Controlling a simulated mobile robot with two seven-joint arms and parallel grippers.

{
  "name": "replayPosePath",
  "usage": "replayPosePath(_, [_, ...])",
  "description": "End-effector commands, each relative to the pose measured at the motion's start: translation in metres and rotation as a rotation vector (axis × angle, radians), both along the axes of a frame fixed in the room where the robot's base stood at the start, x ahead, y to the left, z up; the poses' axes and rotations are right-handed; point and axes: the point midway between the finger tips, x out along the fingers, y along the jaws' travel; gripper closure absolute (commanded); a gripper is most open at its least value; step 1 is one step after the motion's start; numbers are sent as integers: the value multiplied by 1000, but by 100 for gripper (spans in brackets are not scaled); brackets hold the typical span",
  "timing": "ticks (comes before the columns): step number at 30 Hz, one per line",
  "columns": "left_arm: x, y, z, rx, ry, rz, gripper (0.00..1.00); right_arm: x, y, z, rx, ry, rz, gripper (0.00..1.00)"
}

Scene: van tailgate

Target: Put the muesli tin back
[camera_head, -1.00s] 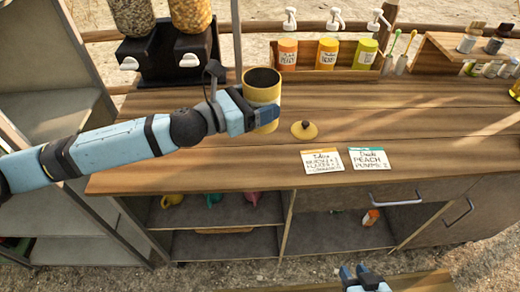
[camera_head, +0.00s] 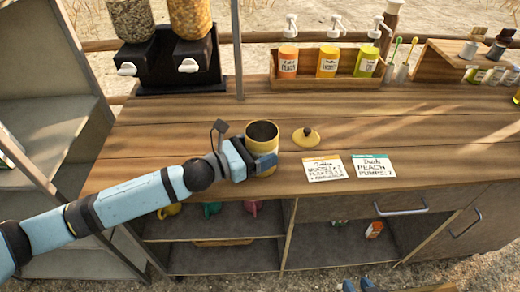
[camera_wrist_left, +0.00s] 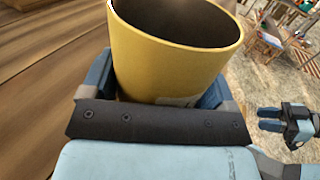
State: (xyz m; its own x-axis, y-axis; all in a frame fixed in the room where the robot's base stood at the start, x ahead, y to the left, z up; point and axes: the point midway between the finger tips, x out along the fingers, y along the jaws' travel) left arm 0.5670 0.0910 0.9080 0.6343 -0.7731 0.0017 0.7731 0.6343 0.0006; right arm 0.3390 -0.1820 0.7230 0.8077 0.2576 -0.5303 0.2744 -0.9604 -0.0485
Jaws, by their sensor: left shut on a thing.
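The yellow muesli tin (camera_head: 262,136) is upright, open at the top and dark inside, near the front of the wooden counter. My left gripper (camera_head: 264,162) is shut on it from the front left. In the left wrist view the tin (camera_wrist_left: 170,55) sits between the two fingers, its lower part hidden by the gripper. I cannot tell whether its base touches the counter. A yellow lid with a dark knob (camera_head: 306,137) lies on the counter just right of the tin. My right gripper (camera_head: 357,284) shows only in part at the bottom edge.
Two cards (camera_head: 348,168) lie right of the tin. A black dispenser stand (camera_head: 180,68) stands at the back left, a wooden box of pump bottles (camera_head: 327,66) at the back. Shelves with coloured mugs (camera_head: 212,209) are below. The counter's middle left is clear.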

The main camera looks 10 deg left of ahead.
Motion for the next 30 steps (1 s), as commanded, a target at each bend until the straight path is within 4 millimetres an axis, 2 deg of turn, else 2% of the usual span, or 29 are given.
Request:
replayPosePath(5, [0, 0, -3, 0, 0, 0, 50, 0, 0, -2, 0, 1, 0, 64])
replayPosePath(6, [0, 0, -4, 0, 1, 0, 17, 0, 0, -3, -1, 1, 1, 64])
replayPosePath(8, [0, 0, -3, 0, 1, 0, 3, 0, 0, -2, -1, 1, 1, 64])
replayPosePath(9, [0, 0, -3, 0, 1, 0, 0, 0, 0, -2, -1, 2, 1, 64])
replayPosePath(17, [0, 0, 1, 0, 0, 0, 0, 0, 0, 0, -1, 2, 1, 64])
replayPosePath(20, [-6, 7, -2, 1, 3, 1, 0, 0, 0, -2, 0, 3, 1, 64])
replayPosePath(30, [-51, 62, -3, 1, 5, 1, 0, 0, 0, -6, -2, 2, 1, 64])
